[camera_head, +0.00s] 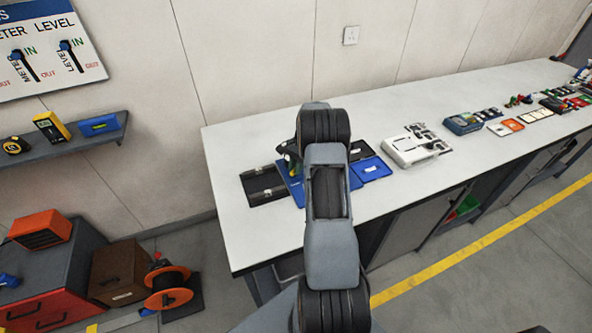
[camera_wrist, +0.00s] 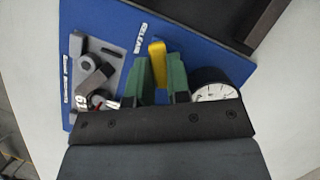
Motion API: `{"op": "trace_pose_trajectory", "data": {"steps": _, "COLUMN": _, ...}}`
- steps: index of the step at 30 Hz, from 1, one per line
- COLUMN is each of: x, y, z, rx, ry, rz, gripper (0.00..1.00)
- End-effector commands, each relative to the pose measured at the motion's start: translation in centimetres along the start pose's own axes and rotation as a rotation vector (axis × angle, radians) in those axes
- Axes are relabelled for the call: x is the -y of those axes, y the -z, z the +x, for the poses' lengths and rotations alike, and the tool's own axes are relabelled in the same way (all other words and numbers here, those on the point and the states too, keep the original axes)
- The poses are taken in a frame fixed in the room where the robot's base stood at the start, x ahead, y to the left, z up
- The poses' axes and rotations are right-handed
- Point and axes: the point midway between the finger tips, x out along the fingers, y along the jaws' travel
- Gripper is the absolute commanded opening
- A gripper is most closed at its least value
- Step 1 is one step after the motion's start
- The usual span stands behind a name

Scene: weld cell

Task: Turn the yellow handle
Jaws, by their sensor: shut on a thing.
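The yellow handle (camera_wrist: 157,62) shows in the wrist view, standing up between the two green fingers of my gripper (camera_wrist: 160,75). My gripper is shut on the handle. The handle belongs to a device on a blue board (camera_wrist: 110,25) that carries white lettering. A round white dial gauge (camera_wrist: 213,92) is just right of the fingers. A grey bracket-like part (camera_wrist: 92,80) is to their left. In the head view my arm covers most of the blue board (camera_head: 290,182), and the handle is mostly hidden there.
The board lies on a long white workbench (camera_head: 235,150). A black open case (camera_head: 262,185) is left of it and a blue case (camera_head: 370,168) is right of it. A white device (camera_head: 410,148) and several tool sets stand farther right. A wall shelf (camera_head: 70,143) is at left.

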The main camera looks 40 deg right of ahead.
Motion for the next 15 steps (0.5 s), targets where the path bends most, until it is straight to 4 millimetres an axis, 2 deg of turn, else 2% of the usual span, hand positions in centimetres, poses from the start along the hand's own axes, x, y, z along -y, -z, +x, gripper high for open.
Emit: {"op": "trace_pose_trajectory", "data": {"steps": 15, "x": 0.45, "y": -0.06, "z": 0.04, "rx": -0.003, "ry": -0.188, "rz": -0.456, "gripper": 0.0}}
